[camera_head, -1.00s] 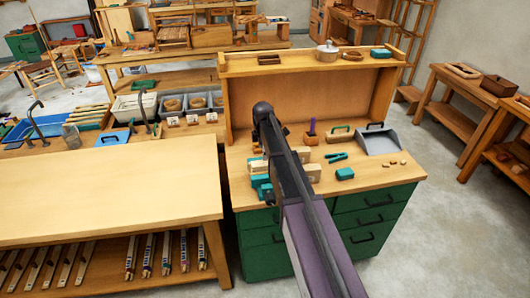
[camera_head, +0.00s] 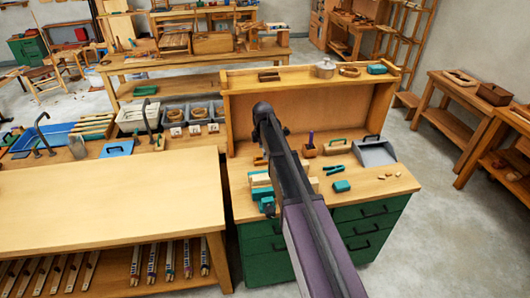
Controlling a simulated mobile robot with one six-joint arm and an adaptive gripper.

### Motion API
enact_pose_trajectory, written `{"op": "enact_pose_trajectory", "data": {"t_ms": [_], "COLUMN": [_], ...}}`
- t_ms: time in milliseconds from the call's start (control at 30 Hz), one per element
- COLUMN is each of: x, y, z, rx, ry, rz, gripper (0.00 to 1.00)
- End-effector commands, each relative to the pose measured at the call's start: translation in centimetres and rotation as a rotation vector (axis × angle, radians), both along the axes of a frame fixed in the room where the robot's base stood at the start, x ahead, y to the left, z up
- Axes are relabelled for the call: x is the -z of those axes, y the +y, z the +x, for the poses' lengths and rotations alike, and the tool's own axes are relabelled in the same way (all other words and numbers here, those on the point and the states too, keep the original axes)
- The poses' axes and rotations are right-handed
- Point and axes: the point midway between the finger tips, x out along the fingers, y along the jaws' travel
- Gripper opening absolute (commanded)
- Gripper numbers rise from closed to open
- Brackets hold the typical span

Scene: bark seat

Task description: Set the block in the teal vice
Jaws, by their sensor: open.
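Teal and pale wood pieces (camera_head: 261,192) stand close together at the left front of the green cabinet's top, partly behind my arm. They may include the teal vice, but I cannot make out its jaws. A small pale wood block (camera_head: 313,184) shows just right of my arm. A separate teal piece (camera_head: 342,186) lies further right on the same top. I cannot tell which piece is the task's block. My dark arm reaches up across the middle of the view. My gripper does not show; the arm hides whatever is behind it.
The green cabinet's wooden top (camera_head: 385,182) also holds a grey dustpan (camera_head: 374,153), teal pliers (camera_head: 333,169) and a brush (camera_head: 337,146). A raised shelf (camera_head: 295,75) stands along its back. A bare wooden bench (camera_head: 110,195) adjoins at left. Open floor lies at right.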

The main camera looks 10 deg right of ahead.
Motion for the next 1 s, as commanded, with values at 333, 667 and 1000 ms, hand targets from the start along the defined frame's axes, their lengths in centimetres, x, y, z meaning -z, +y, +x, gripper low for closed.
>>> {"op": "enact_pose_trajectory", "data": {"t_ms": [333,667,1000], "x": [-1.54,-1.52,-1.52], "y": [-0.03,-0.04,-0.06], "z": [0.00,0.00,-0.08], "rx": [0.000,0.000,0.003], "ry": [0.000,0.000,0.000], "rz": [0.000,0.000,0.000], "gripper": [0.94,0.94,0.94]}}
